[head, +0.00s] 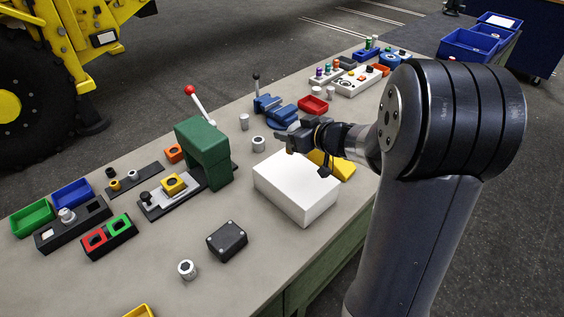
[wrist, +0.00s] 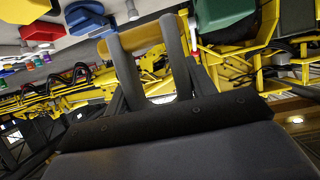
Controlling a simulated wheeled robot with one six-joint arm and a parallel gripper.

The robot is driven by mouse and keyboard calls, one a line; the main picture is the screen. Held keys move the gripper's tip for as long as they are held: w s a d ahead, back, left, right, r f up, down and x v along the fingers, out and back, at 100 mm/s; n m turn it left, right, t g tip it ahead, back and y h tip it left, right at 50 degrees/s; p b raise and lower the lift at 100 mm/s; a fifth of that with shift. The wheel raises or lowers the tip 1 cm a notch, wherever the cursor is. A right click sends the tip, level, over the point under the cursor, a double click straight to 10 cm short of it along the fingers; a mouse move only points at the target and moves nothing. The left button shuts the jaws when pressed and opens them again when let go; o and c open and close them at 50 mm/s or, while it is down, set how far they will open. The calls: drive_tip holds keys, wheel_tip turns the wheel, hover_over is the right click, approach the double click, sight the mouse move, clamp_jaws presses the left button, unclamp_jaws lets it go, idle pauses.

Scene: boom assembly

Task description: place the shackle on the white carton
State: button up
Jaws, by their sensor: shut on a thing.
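The white carton (head: 296,186) sits on the bench near its right edge, its top bare. My gripper (head: 293,137) is above and behind the carton's far edge in the head view, pointing left. It is shut on the shackle, a grey U-shaped piece with an ochre bar across its end, which shows in the wrist view (wrist: 174,50) between the dark fingers. In the head view the shackle is small and hard to tell from the fingers. The carton does not show in the wrist view.
A green press (head: 203,153) stands left of the carton. A yellow block (head: 342,167) lies right behind it. A blue vise (head: 275,108) and a red tray (head: 313,104) are farther back.

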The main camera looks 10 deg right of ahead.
wheel_tip(320, 180, down, 10)
drive_tip(key=shift+r+b, duration=0.15)
drive_tip(key=shift+b, duration=1.1)
drive_tip(key=shift+f, duration=0.2)
drive_tip(key=o, duration=1.2)
drive_tip(key=shift+c, duration=0.2)
drive_tip(key=shift+r, duration=0.2)
drive_tip(key=shift+s+d+r, duration=0.15)
drive_tip(key=shift+s+d, duration=0.05)
drive_tip(key=shift+s, duration=0.05)
drive_tip(key=p+v, duration=0.1)
drive_tip(key=v, duration=1)
drive_tip(key=shift+s, duration=0.15)
